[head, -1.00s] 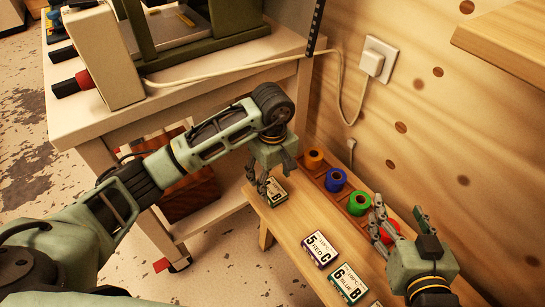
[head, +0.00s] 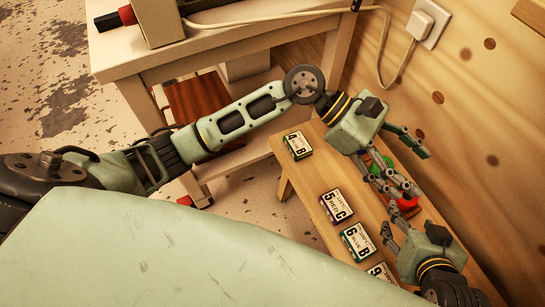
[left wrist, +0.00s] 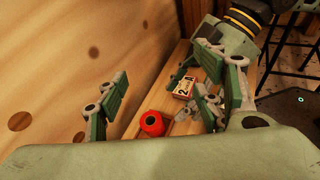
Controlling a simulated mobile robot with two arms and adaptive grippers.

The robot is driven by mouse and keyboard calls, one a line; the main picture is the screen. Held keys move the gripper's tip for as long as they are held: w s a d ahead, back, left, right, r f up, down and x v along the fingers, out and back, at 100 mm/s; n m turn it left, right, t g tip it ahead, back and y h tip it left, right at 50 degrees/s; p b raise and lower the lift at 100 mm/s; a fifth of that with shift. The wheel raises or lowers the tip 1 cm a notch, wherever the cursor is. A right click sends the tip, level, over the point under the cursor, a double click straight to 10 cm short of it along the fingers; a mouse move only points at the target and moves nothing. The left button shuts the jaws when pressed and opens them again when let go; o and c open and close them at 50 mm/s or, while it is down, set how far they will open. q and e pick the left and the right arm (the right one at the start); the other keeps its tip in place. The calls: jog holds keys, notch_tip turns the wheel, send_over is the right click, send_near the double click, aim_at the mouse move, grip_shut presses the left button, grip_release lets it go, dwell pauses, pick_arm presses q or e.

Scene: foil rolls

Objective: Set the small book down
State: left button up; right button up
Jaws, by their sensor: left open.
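The small book (head: 298,146), a dark green-edged block with a cream label, lies flat at the far left end of the wooden bench (head: 305,185). My left gripper (head: 402,163) is open and apart from it, to its right above the rolls. In the left wrist view its fingers (left wrist: 162,102) are spread wide with nothing between them touching. My right gripper (head: 392,222) is at the right, close to the left one's fingers; its opening is hard to make out.
Similar labelled blocks, 5 C (head: 336,206) and 6 B (head: 358,242), lie along the bench's front. A red roll (left wrist: 152,123) and a block marked 2 (left wrist: 184,88) show in the left wrist view. A wooden wall (head: 470,130) bounds the bench.

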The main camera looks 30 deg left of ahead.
pick_arm(q)
notch_tip(320, 180, up, 12)
jog(key=f+n+t+h, duration=0.1)
jog(key=n+t+h, duration=0.3)
jog(key=n+h, duration=0.4)
jog(key=w+a+r+n+t+y, duration=0.2)
jog(key=w+a+n+t, duration=0.15)
jog(key=n+t, duration=0.35)
jog(key=w+a+r+n+t+y, duration=0.1)
jog(key=w+a+r+n+t, duration=0.25)
jog(key=n+t, duration=0.4)
jog(key=w+a+f+n+t+y, duration=0.25)
jog(key=a+n+y, duration=0.35)
jog(key=n, duration=0.3)
jog(key=w+a+f+n+t+y, duration=0.1)
jog(key=a+f+n+y, duration=0.4)
jog(key=n, duration=0.4)
jog(key=s+a+f+n+g+y, duration=0.35)
jog(key=a+f+n+y, duration=0.35)
jog(key=f, duration=0.3)
jog(key=s+a+f+n+g, duration=0.1)
jog(key=s+f+n+g, duration=0.6)
jog(key=s+f, duration=0.3)
notch_tip(320, 180, down, 3)
jog(key=shift+s+a+f+g+h, duration=0.15)
jog(key=shift+s+g+h, duration=0.05)
jog(key=shift+g+h, duration=0.15)
